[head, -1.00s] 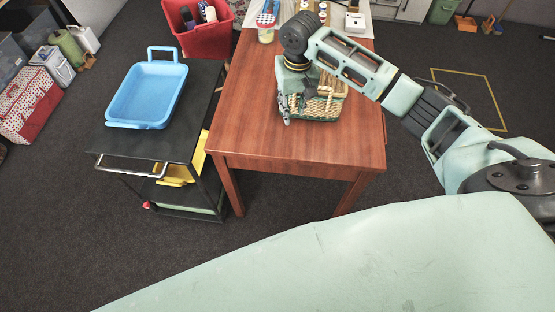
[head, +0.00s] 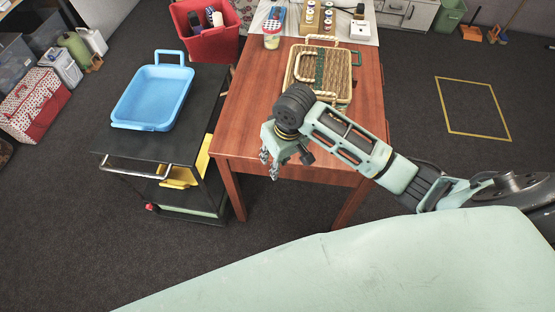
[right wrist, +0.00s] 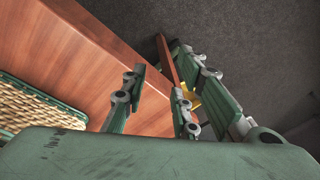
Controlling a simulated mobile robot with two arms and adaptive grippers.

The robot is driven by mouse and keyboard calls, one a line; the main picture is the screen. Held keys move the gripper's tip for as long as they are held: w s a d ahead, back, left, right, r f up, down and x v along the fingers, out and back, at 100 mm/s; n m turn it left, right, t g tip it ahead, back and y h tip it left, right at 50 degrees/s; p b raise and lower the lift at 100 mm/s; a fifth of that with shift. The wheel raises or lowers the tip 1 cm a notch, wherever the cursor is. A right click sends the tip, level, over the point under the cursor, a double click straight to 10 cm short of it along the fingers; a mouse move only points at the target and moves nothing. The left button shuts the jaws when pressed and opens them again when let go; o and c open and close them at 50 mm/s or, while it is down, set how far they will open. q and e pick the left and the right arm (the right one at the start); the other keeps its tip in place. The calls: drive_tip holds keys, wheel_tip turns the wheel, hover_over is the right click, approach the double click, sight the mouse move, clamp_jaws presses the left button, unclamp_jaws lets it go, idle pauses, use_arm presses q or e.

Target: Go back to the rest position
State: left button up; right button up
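My right arm comes in from the right in the head view. Its gripper (head: 269,164) hangs in the air by the front left part of the wooden table, clear of the basket. In the right wrist view the gripper (right wrist: 158,85) has its fingers apart with nothing between them. A wicker basket (head: 336,84) with a green band and light handles sits on the table behind the arm. Its woven edge also shows at the left of the right wrist view (right wrist: 35,104). My left gripper is not in view.
The wooden table (head: 245,122) stands beneath my right forearm. A black cart (head: 188,135) with a blue tray (head: 124,125) stands to its left. A red bin (head: 215,45) is behind the cart. Jars and spools are at the table's far end. Open floor lies right of the table.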

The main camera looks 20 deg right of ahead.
idle(0.5)
drive_tip(key=s+d+f+m, duration=0.1)
drive_tip(key=s+d+f, duration=0.1)
drive_tip(key=f, duration=0.7)
drive_tip(key=s+d+f, duration=0.2)
drive_tip(key=s+f, duration=0.1)
drive_tip(key=f, duration=0.5)
drive_tip(key=s+d+f+m, duration=0.1)
drive_tip(key=s+d+f, duration=0.1)
drive_tip(key=f, duration=0.7)
drive_tip(key=s+f+n, duration=0.1)
drive_tip(key=s+f, duration=0.4)
drive_tip(key=s, duration=0.5)
drive_tip(key=s+f+n+h, duration=0.1)
drive_tip(key=s+f, duration=0.4)
drive_tip(key=s, duration=0.5)
drive_tip(key=s+f, duration=0.5)
drive_tip(key=s, duration=0.5)
drive_tip(key=shift+s+f+n, duration=0.25)
drive_tip(key=shift+s+n, duration=0.15)
